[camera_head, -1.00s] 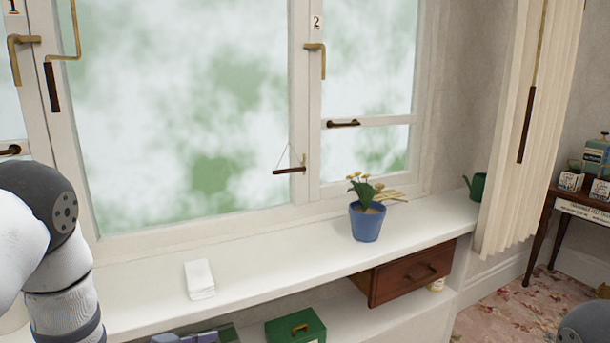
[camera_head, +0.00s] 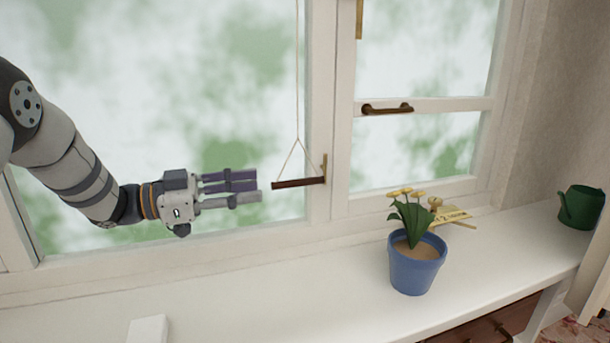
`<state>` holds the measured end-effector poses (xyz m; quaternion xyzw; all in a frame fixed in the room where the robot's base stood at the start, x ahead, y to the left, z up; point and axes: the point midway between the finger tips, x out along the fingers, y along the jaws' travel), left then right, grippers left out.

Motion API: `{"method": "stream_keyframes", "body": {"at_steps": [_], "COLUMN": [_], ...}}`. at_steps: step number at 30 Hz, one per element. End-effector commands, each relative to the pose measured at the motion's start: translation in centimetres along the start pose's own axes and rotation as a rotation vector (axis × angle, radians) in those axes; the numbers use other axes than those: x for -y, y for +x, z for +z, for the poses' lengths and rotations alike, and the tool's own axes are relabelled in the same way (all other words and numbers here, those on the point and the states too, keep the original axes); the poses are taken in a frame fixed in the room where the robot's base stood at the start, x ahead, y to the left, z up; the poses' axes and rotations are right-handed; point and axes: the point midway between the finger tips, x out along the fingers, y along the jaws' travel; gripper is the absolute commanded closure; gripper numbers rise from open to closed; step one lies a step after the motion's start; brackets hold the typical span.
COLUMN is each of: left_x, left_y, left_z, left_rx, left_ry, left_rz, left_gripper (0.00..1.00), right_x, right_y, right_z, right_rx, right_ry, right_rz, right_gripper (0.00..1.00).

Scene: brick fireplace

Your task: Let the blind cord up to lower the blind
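The blind cord (camera_head: 297,75) hangs down in front of the large window pane and splits into two strands. They hold a dark wooden bar handle (camera_head: 298,183), whose right end is by a small brass piece (camera_head: 324,168) on the window frame. The blind itself is not in view. My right gripper is not in view.
A green watering can (camera_head: 581,207) is at the far right. A white block (camera_head: 147,329) is at the lower edge. The sill below the bar is clear.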

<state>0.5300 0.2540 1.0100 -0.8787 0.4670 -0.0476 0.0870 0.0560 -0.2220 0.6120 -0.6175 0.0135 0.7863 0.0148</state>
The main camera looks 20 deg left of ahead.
Motion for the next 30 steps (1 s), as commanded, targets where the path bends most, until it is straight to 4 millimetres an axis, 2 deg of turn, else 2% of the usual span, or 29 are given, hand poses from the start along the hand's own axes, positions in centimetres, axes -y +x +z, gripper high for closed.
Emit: {"method": "stream_keyframes", "body": {"at_steps": [6,12,16,23,27,30], "left_x": [-0.2,-0.1,-0.1,0.0,0.0,0.0], "left_y": [5.8,9.3,10.2,10.2,10.2,10.2], "left_z": [0.2,0.2,0.1,0.1,0.1,0.1], "left_rx": [0.001,0.002,0.001,0.000,0.001,0.001], "left_ry": [-0.001,-0.002,-0.001,-0.001,-0.001,-0.001], "left_rz": [0.004,0.002,0.001,0.000,0.000,0.000], "left_gripper": [0.68,0.68,0.68,0.68,0.99,1.00], "right_x": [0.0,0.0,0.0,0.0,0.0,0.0], "right_y": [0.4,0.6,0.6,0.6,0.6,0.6], "right_z": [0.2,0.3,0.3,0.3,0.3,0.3], "right_rx": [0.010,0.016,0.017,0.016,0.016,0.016], "right_ry": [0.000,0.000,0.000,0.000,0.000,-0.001], "right_rz": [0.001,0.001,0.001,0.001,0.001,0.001], "right_gripper": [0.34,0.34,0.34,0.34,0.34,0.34]}}
